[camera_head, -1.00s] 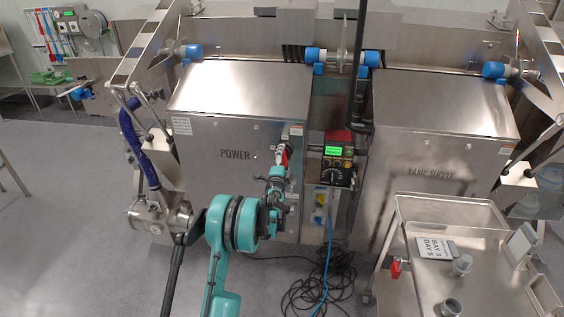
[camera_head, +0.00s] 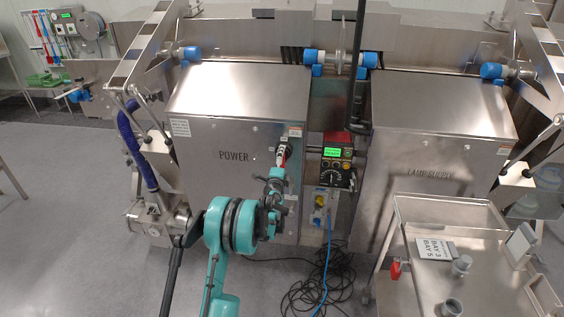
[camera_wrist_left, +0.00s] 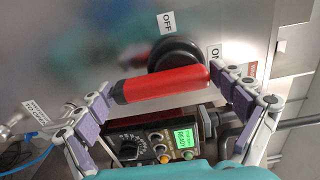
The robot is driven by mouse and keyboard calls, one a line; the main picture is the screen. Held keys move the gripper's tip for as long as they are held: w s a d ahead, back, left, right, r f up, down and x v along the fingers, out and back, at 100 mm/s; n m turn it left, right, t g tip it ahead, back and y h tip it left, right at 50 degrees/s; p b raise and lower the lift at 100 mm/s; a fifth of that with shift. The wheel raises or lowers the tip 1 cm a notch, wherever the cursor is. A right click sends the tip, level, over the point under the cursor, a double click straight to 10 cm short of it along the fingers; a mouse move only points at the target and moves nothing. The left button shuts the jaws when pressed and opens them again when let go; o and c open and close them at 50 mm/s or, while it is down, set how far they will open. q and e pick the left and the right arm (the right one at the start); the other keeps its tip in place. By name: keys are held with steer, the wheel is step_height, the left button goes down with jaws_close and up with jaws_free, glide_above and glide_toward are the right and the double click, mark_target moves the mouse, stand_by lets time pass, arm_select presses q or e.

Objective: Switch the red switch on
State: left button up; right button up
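The red switch has a red bar handle (camera_wrist_left: 160,86) on a round black base (camera_wrist_left: 178,54), mounted on the steel cabinet marked POWER (camera_head: 234,156). In the head view the switch (camera_head: 283,155) is small and partly covered by my left gripper (camera_head: 277,177). In the left wrist view my left gripper (camera_wrist_left: 163,80) is open, with one finger near each end of the handle. I cannot tell whether either finger touches it. An OFF label (camera_wrist_left: 167,22) shows above the base. An ON label (camera_wrist_left: 213,52) at its right is partly hidden by a finger. My right gripper is out of view.
A control box with a green screen (camera_head: 332,152) stands just right of the switch, close to my gripper. Black and blue cables (camera_head: 320,284) lie on the floor below. A steel cart (camera_head: 408,238) with fittings stands at the right.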

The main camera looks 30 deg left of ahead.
arm_select(q)
steer(key=shift+s, duration=0.1)
steer(key=v, duration=1.2)
steer(key=shift+d+r, duration=0.1)
steer(key=s+d+r+n+g+h, duration=0.25)
steer(key=s+d+r, duration=0.2)
steer(key=d, duration=0.35)
steer(key=s+d+r+n+g+h, duration=0.25)
steer(key=s+d, duration=0.35)
steer(key=d, duration=0.3)
steer(key=s+d+f+n+g, duration=0.1)
steer(key=s+d+n, duration=0.1)
steer(key=s, duration=0.6)
steer(key=s+d+f+n+g, duration=0.2)
steer(key=s+n, duration=0.2)
steer(key=s, duration=0.5)
steer(key=s+d+f+n+g, duration=0.1)
steer(key=s+d+n, duration=0.1)
steer(key=s, duration=0.6)
steer(key=shift+s+f+n+g+h, duration=0.3)
steer(key=shift+f+n+g+h, duration=0.1)
steer(key=shift+n, duration=0.1)
